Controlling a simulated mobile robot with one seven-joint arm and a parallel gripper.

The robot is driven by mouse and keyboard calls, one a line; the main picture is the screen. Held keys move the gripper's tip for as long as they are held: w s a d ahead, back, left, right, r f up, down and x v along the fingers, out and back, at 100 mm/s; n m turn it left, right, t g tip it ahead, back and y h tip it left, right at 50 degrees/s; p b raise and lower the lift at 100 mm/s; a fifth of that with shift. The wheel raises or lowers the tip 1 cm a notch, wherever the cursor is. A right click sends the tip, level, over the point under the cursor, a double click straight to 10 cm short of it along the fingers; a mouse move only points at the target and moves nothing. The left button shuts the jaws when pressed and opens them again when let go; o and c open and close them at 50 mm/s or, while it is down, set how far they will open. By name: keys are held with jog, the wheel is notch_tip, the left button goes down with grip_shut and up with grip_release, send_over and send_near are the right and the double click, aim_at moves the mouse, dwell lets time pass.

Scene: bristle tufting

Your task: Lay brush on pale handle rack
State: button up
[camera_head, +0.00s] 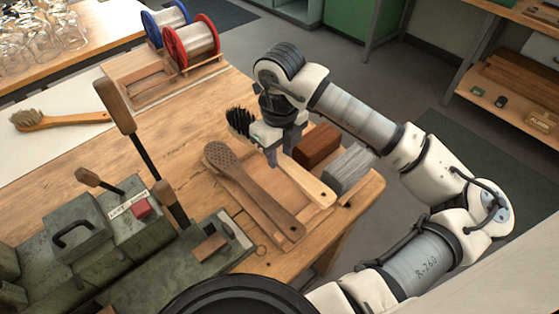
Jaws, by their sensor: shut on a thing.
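The brush has dark bristles and a pale wooden handle (309,183). My gripper (271,157) is shut on it near the head, with the handle running toward the lower right. The brush is over the pale wooden rack (290,194) at the table's right end; I cannot tell whether it touches the rack. A brown perforated brush handle (252,190) without bristles lies on the left part of the rack, beside the held brush. My fingers hide part of the brush between head and handle.
A reddish-brown block (317,146) and a grey block (348,170) sit right of the brush. A green machine with levers (140,215) stands at left. Blue and red wire spools (192,42) stand at the back. Another brush (60,121) lies on a white surface at far left.

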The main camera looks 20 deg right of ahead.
aim_at(280, 158)
notch_tip(280, 158, down, 4)
jog(key=shift+f, duration=0.1)
jog(key=shift+f, duration=0.2)
jog(key=o, duration=1)
jog(key=shift+r, duration=0.1)
jog(key=shift+r, duration=0.1)
jog(key=shift+r+p, duration=0.2)
jog(key=shift+p, duration=0.15)
notch_tip(280, 158, up, 12)
jog(key=shift+f+b, duration=0.15)
jog(key=shift+b, duration=0.65)
